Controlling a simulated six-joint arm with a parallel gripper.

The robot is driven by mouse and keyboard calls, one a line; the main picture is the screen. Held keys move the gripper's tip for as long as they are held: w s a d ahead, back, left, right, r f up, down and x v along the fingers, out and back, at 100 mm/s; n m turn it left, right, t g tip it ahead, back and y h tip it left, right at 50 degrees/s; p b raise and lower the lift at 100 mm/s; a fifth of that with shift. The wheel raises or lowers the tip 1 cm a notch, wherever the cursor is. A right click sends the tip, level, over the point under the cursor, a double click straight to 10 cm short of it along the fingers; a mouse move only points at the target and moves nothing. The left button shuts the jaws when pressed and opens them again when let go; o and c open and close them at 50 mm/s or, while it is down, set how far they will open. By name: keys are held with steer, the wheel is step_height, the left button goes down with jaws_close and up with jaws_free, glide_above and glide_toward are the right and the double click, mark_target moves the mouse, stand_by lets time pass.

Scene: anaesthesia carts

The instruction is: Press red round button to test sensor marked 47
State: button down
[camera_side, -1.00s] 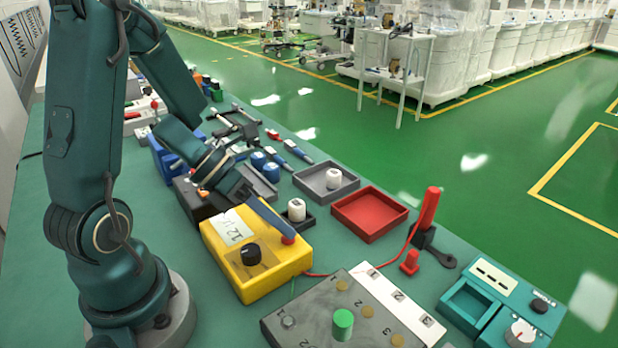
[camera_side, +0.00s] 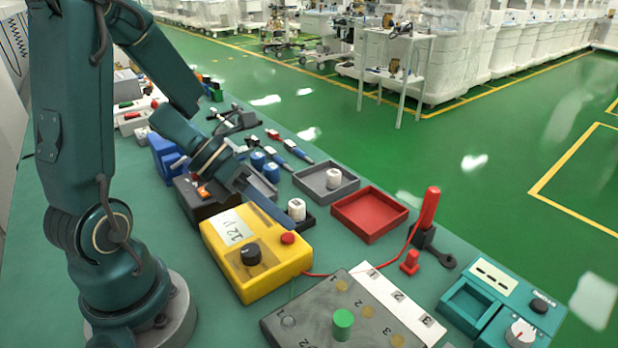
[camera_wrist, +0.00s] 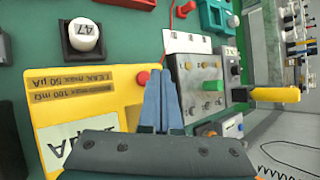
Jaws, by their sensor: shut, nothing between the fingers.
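The yellow tester box (camera_side: 270,275) lies on the green bench, with a black knob, a "12 V" label and a red round button (camera_side: 288,238) near its corner. The red button also shows in the wrist view (camera_wrist: 143,78), just left of my fingertips. The white cylindrical sensor (camera_side: 297,208) stands upright in a black square holder behind the box; its "47" mark reads in the wrist view (camera_wrist: 84,33). My gripper (camera_side: 284,226) is shut and empty, its blue fingertips close to the button and seemingly apart from it. The fingers also show in the wrist view (camera_wrist: 160,74).
A red tray (camera_side: 370,232) and a grey tray (camera_side: 345,192) with another white cylinder lie beyond the box. A grey panel with a green knob (camera_side: 343,322) is in front. A red probe (camera_side: 428,208) stands at right, with a red cable running to the box.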

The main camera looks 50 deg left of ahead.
mark_target(281, 240)
steer(key=shift+r, duration=2.35)
